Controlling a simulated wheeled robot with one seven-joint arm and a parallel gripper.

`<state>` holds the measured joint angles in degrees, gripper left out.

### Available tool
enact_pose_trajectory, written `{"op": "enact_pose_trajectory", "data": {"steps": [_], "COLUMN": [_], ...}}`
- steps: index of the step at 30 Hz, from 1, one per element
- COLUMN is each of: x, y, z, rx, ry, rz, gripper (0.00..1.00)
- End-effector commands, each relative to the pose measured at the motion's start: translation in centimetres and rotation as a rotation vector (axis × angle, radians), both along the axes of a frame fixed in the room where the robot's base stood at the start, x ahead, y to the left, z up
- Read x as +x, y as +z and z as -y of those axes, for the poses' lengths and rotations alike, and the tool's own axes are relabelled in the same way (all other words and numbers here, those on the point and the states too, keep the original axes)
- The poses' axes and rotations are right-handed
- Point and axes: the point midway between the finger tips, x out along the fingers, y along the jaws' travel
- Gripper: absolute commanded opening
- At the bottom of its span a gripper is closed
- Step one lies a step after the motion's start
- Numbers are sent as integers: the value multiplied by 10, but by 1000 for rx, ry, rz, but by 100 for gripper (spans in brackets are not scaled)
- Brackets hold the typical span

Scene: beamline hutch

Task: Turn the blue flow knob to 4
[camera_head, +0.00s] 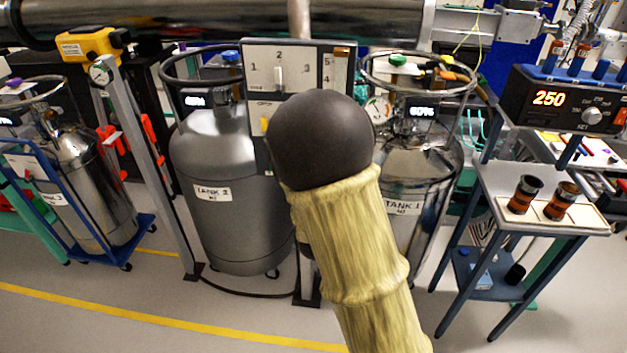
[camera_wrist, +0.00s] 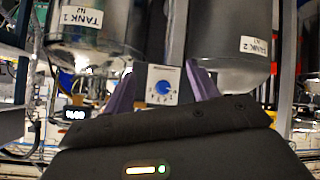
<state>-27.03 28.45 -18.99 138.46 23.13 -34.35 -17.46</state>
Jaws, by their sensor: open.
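The blue flow knob (camera_wrist: 163,87) sits on a small white dial plate (camera_wrist: 154,97) with marks around it, in the wrist view. The marks and the knob's setting are too small to read. My gripper (camera_wrist: 160,72) is open, with one purple finger to each side of the knob in the picture. The knob appears farther off, between the fingers and apart from them. In the head view my sleeved arm hides the gripper and the knob.
A white panel (camera_head: 263,58) marked 1, 2, 3 with a lever stands behind my arm. Tank 2 (camera_head: 220,150) and tank 1 (camera_head: 430,170) flank it. A cart (camera_head: 520,228) holding copper-coloured cylinders stands at right. Front floor is clear.

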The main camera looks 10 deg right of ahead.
Motion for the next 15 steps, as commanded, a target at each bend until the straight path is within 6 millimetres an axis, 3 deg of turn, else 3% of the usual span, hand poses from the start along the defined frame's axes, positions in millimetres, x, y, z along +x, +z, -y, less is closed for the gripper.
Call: {"op": "enact_pose_trajectory", "data": {"steps": [1, 5, 9, 15], "x": [10, 36, 50, 55], "y": [-18, -26, -21, -9], "z": [-3, -8, -20, -31], "rx": [-64, -253, -448, -576], "ry": [12, 34, 63, 82], "rz": [52, 229, 405, 528], "gripper": [59, 59, 59, 59]}}
